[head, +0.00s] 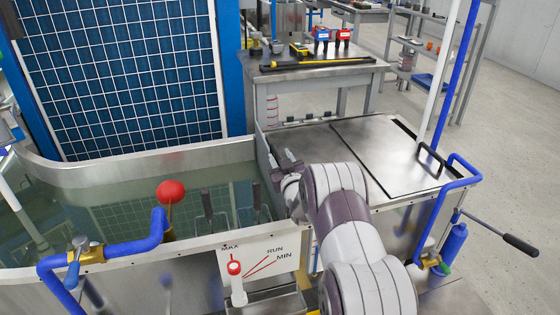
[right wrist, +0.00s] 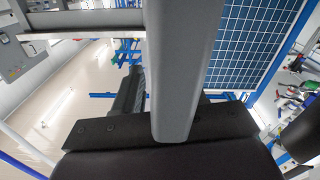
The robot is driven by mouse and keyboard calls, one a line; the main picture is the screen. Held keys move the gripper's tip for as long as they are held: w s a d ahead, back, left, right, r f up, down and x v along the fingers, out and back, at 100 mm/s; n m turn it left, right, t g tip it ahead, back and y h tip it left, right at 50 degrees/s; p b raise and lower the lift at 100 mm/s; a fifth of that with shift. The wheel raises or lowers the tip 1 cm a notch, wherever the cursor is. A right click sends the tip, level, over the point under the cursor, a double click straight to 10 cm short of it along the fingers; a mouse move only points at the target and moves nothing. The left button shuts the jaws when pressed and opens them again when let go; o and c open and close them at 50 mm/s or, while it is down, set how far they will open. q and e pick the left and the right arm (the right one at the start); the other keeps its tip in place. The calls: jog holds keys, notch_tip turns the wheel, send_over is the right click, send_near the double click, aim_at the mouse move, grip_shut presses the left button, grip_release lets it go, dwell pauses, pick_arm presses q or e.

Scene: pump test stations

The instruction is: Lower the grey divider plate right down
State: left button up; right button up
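I cannot pick out the grey divider plate with certainty. A thin upright grey sheet (head: 262,150) stands at the right end of the water tank (head: 60,165), beside the steel bench top. Dark upright handles (head: 206,205) stand in the tank, their lower parts hard to make out. My right gripper (head: 284,170) is over the tank's right end, close to that sheet. I cannot tell if they touch. In the right wrist view, a grey bar (right wrist: 180,70) crosses in front of the dark gripper body and hides much of the fingers. My left gripper is out of view.
A white MAX/RUN/MIN level plate (head: 262,258) is at the tank's front. A red ball (head: 171,191) and blue pipe (head: 110,249) are to its left. The steel bench top (head: 375,155) has a black handle (head: 431,157). A blue-framed panel (head: 125,70) stands behind.

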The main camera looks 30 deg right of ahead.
jog(key=shift+f, duration=0.1)
jog(key=p+v, duration=0.2)
jog(key=v, duration=1)
jog(key=shift+s, duration=0.35)
